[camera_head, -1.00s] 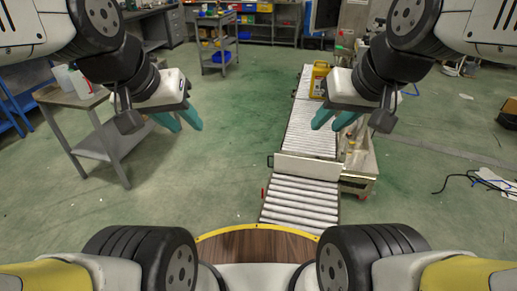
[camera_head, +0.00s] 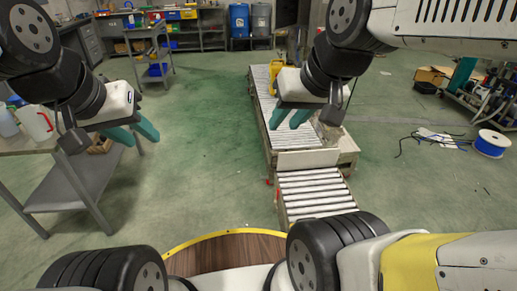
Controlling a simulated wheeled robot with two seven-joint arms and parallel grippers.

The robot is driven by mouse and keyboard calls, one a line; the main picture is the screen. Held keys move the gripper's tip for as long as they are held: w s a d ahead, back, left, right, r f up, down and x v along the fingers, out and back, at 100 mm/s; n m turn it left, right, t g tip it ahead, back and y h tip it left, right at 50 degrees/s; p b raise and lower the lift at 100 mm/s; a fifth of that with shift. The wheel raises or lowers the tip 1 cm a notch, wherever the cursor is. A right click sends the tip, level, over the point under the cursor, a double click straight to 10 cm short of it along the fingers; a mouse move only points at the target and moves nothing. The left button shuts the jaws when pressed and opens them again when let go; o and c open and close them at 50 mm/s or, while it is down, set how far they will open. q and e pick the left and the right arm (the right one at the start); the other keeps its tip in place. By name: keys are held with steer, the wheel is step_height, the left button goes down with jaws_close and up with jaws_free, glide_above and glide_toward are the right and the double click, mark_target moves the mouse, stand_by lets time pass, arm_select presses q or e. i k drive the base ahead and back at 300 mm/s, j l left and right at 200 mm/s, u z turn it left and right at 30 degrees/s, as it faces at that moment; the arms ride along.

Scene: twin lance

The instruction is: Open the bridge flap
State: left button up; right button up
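A roller conveyor runs away from me in the head view. Its near roller section (camera_head: 314,193) lies just beyond my base, and a far roller section (camera_head: 290,133) continues behind it. A pale flat plate (camera_head: 308,159) crosses between the two; it seems to be the bridge flap, but its hinge and exact tilt cannot be made out. My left gripper (camera_head: 136,138) has its teal fingers apart and empty, over open floor left of the conveyor. My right gripper (camera_head: 286,123) has its fingers apart and empty, appearing in front of the far rollers, not touching the plate.
A yellow jug (camera_head: 275,68) stands on the far conveyor, partly hidden by my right arm. A grey table (camera_head: 70,185) with jugs on it is at the left. A blue cable reel (camera_head: 490,143) and loose cables lie on the floor at the right. Floor left of the conveyor is clear.

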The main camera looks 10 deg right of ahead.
mark_target(304, 159)
steer(key=i+j+z, duration=0.1)
steer(key=i+j, duration=0.15)
steer(key=i+j+z, duration=0.15)
steer(key=j, duration=0.25)
steer(key=i+j+z, duration=0.1)
steer(key=i+j, duration=0.2)
steer(key=i+z, duration=0.2)
steer(key=i, duration=0.5)
steer(key=i+j+z, duration=0.2)
steer(key=i, duration=0.45)
steer(key=i+l, duration=0.15)
steer(key=i, duration=0.2)
